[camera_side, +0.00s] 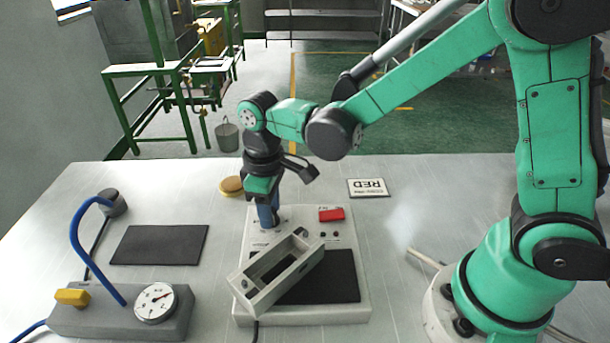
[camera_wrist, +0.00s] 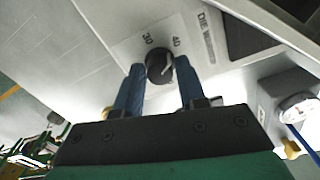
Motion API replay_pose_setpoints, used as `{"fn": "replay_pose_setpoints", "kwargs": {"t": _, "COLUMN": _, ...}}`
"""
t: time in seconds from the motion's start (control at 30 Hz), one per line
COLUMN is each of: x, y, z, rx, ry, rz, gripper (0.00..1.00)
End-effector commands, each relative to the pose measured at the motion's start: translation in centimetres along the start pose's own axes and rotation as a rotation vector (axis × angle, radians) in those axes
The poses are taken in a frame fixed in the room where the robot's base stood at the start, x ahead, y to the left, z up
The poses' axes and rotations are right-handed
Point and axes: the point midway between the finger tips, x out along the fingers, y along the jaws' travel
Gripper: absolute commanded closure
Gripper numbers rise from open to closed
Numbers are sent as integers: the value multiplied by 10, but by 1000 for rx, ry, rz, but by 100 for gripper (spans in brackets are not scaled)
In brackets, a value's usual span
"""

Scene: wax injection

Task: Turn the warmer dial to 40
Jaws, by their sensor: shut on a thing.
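The die warmer (camera_side: 345,311) is a pale box with a control panel at its far end and a dark plate at its near end. In the wrist view its round black dial (camera_wrist: 160,66) sits between my two blue fingers, beside printed marks 30 and 40. A light mark shows on the dial's lower right part; I cannot tell the exact setting. My gripper (camera_side: 268,222) points down at the panel's left part, shut on the dial, which it hides in the side view. The gripper also shows in the wrist view (camera_wrist: 160,82).
A grey rectangular frame (camera_side: 252,296) lies slanted over the warmer's plate, close to my gripper. A red switch (camera_side: 331,214) is on the panel's right. A gauge unit (camera_side: 120,322) with a blue hose and a dark mat (camera_side: 160,245) are left.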

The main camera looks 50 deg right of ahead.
Motion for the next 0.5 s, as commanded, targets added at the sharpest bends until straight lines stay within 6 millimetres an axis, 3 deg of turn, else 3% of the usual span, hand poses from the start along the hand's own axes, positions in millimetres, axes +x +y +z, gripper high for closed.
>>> {"fn": "replay_pose_setpoints", "kwargs": {"t": 0.37, "x": 0, "y": 0, "z": 0, "rx": 3, "ry": 2, "rz": 0, "gripper": 100}}
{"fn": "replay_pose_setpoints", "kwargs": {"t": 0.4, "x": 0, "y": 0, "z": 0, "rx": 2, "ry": 2, "rz": 0, "gripper": 56}}
{"fn": "replay_pose_setpoints", "kwargs": {"t": 0.5, "x": 0, "y": 0, "z": 0, "rx": 2, "ry": 2, "rz": 0, "gripper": 33}}
